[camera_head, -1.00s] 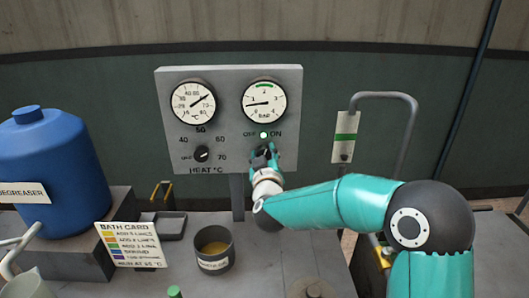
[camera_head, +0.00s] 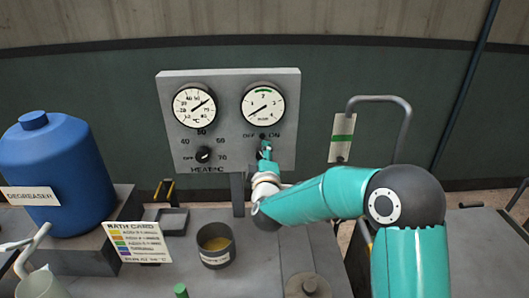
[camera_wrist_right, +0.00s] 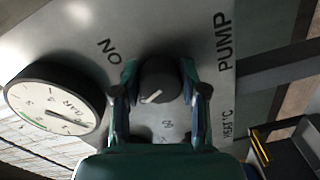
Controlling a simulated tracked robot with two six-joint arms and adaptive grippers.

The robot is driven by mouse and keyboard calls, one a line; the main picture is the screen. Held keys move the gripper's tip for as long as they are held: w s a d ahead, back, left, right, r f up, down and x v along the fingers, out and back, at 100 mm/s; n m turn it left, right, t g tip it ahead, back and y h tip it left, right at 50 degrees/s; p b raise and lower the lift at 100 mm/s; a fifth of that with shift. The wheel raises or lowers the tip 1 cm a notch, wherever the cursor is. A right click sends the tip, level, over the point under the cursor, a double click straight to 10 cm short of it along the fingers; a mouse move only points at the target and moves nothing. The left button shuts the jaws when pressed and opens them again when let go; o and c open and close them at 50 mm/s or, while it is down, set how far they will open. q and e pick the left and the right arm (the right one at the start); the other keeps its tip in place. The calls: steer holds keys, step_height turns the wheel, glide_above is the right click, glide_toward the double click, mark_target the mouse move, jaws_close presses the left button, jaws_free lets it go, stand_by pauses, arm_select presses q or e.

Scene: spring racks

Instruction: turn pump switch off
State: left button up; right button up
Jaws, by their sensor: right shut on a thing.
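The grey panel (camera_head: 228,100) stands upright at the back of the bench. The pump switch is a dark round knob (camera_wrist_right: 160,80) beside the PUMP lettering in the right wrist view. Its white mark points down-left there, away from the ON lettering and towards the OFF side. My right gripper (camera_head: 265,151) is shut on the knob, one finger on each side. In the head view it hides the knob. My left gripper is not in view.
A temperature gauge (camera_head: 194,107), a pressure gauge (camera_head: 263,106) and a heat knob (camera_head: 203,155) are on the panel. A blue degreaser drum (camera_head: 55,170), a bath card (camera_head: 137,242) and a grey pot (camera_head: 215,258) stand to the left.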

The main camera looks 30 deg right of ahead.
steer(key=shift+a+f+n, duration=0.2)
steer(key=shift+f+n, duration=0.1)
steer(key=shift+n, duration=0.1)
steer(key=o, duration=0.9)
steer(key=shift+o, duration=1.2)
steer(key=shift+r, duration=0.15)
steer(key=shift+s, duration=0.1)
steer(key=v, duration=1.2)
steer(key=shift+d, duration=0.1)
